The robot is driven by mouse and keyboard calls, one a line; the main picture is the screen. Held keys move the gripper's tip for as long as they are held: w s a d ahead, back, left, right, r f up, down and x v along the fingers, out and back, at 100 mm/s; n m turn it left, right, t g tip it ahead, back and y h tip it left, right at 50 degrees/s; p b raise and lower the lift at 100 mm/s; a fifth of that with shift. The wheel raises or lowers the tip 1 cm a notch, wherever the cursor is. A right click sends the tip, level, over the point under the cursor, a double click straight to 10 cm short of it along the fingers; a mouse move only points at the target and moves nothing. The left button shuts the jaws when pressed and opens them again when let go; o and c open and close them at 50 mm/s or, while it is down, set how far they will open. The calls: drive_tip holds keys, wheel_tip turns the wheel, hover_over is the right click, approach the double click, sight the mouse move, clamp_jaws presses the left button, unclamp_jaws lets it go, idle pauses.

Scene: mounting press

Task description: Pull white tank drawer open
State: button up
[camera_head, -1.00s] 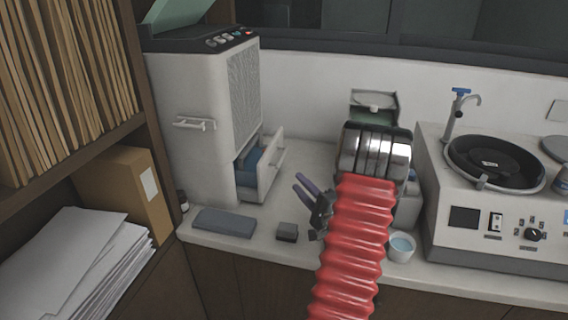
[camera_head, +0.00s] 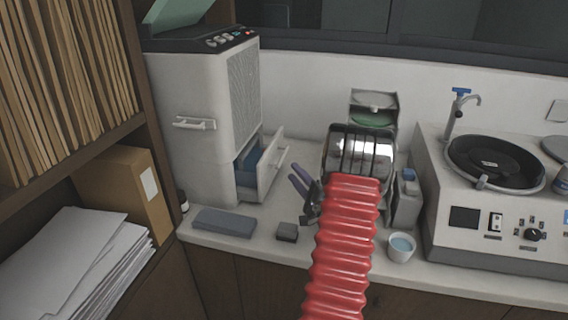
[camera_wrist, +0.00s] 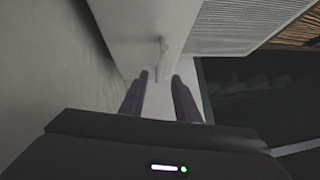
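The white tank drawer (camera_head: 268,174) is at the lower right side of the white machine (camera_head: 195,130) in the head view. It stands partly pulled out, with a blue tank (camera_head: 250,160) showing inside. My gripper (camera_head: 296,178) is just to the right of the drawer front, with its purple fingers pointing left toward it. In the wrist view my gripper's two fingers (camera_wrist: 159,80) are apart with nothing clearly held between them. A pale handle (camera_wrist: 163,50) on a white face lies beyond the fingertips; I cannot tell which handle it is.
A grey flat block (camera_head: 225,222) and a small dark block (camera_head: 287,232) lie on the counter's front. A small white cup (camera_head: 401,247) and a grey bottle (camera_head: 408,200) stand right of my arm. A polishing machine (camera_head: 490,215) fills the right. Shelves with papers are at left.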

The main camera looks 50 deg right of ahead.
drive_tip(key=x, duration=0.7)
drive_tip(key=shift+w, duration=0.4)
drive_tip(key=shift+d, duration=0.15)
clamp_jaws()
